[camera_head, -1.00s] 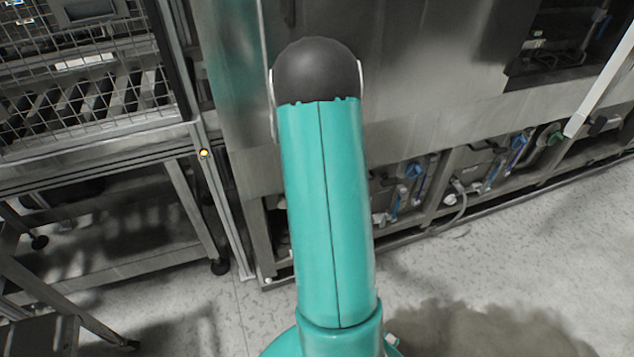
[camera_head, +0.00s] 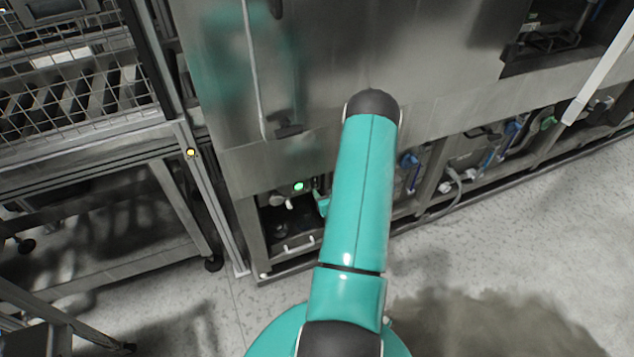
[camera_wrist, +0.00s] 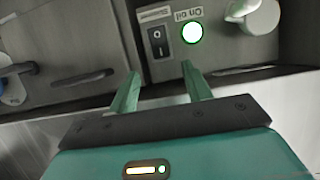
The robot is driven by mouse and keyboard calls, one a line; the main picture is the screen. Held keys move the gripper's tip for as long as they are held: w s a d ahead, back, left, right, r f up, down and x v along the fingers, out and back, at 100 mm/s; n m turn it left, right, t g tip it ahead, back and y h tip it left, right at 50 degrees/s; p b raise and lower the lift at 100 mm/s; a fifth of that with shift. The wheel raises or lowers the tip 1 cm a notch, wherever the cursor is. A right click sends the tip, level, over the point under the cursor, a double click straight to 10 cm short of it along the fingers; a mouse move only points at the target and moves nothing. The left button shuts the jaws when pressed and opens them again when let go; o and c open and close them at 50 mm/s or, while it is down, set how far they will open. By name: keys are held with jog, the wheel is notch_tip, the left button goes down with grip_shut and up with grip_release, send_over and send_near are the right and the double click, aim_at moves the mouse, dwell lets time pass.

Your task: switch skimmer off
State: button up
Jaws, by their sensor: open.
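The skimmer switch (camera_wrist: 157,42) is a small black rocker on a metal panel in the wrist view, with a label above it that seems to read "Skimmer". The green lamp also shows in the head view (camera_head: 298,186), low on the machine. My gripper (camera_wrist: 160,75) is open and empty, its two teal fingers pointing at the panel below the switch and lamp. I cannot tell how far the tips are from the panel. In the head view my arm hides most of the gripper.
A white knob (camera_wrist: 256,14) sits right of the lamp. In the head view, a wire-mesh conveyor (camera_head: 80,85) stands left, blue-handled valves (camera_head: 408,160) line the lower bay, and the floor (camera_head: 480,260) in front is open.

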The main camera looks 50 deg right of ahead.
aim_at(315, 180)
jog(key=x, duration=0.7)
jog(key=shift+w+d+f, duration=0.1)
jog(key=shift+w, duration=0.25)
